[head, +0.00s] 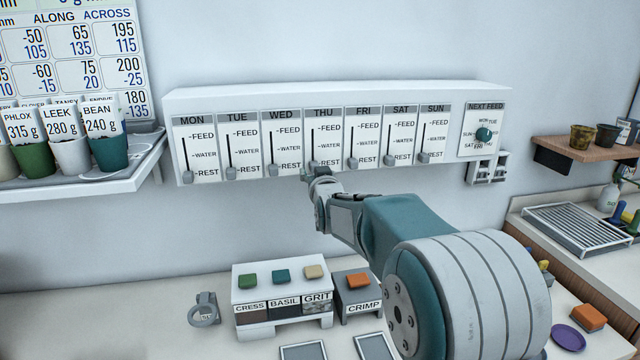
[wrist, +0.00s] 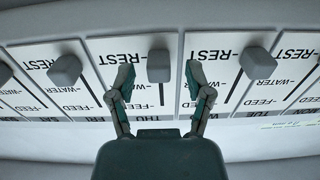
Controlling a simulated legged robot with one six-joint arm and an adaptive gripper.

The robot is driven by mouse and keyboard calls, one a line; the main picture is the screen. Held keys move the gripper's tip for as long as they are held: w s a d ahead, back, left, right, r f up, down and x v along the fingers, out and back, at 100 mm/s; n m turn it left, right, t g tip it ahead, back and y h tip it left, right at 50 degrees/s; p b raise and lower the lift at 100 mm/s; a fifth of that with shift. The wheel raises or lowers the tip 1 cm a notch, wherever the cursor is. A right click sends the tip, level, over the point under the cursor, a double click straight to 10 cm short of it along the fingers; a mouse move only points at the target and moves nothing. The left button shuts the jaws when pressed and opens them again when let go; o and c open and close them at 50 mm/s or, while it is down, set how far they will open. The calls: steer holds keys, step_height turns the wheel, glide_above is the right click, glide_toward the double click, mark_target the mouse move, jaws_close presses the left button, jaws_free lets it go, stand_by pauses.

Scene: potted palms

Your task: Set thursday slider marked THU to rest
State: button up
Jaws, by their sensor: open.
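The THU slider is a grey knob (wrist: 159,66) on a vertical slot in the THU panel (head: 323,130) of the white weekly board. In the wrist view it is level with or very near the REST mark. In the head view my gripper partly covers the bottom of this panel. My gripper (head: 316,178) is open just below and in front of the board. In the wrist view its two fingertips (wrist: 159,76) stand apart on either side of the knob, with gaps showing on both sides. Contact is not visible.
Neighbouring FRI (wrist: 65,70) and WED (wrist: 257,63) knobs sit close on either side, also low near REST. A NEXT FEED dial (head: 484,135) is at the board's right. A button box (head: 282,292) stands on the counter below.

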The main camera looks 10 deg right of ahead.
steer(key=s, duration=1)
steer(key=shift+s, duration=0.25)
steer(key=shift+f, duration=0.15)
